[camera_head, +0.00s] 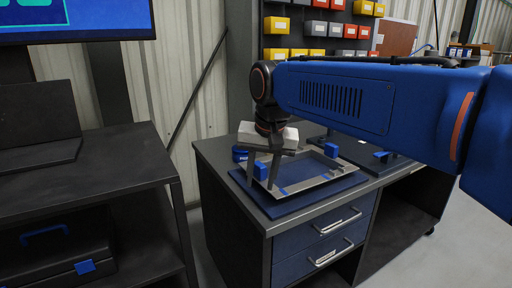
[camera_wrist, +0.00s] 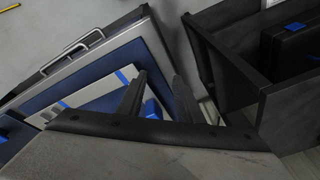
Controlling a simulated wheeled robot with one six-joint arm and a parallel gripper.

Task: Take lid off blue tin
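A small round blue tin (camera_head: 239,154) with pale lettering stands at the back left of the workbench (camera_head: 222,153), left of my gripper. The lid cannot be told apart from the tin at this size. My gripper (camera_head: 261,184) points down over the left end of a pale rectangular frame (camera_head: 304,184), right of and nearer than the tin. Its two fingers are apart, with no held object visible; they also show apart in the wrist view (camera_wrist: 159,80). I cannot make out the tin in the wrist view.
The frame lies on a blue mat (camera_head: 331,190) and has upright blue blocks (camera_head: 331,150) at its ends. One block (camera_head: 260,171) shows close to my fingers. A dark shelf unit (camera_head: 118,160) stands left, across a gap. Coloured bins (camera_head: 276,25) hang behind the bench.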

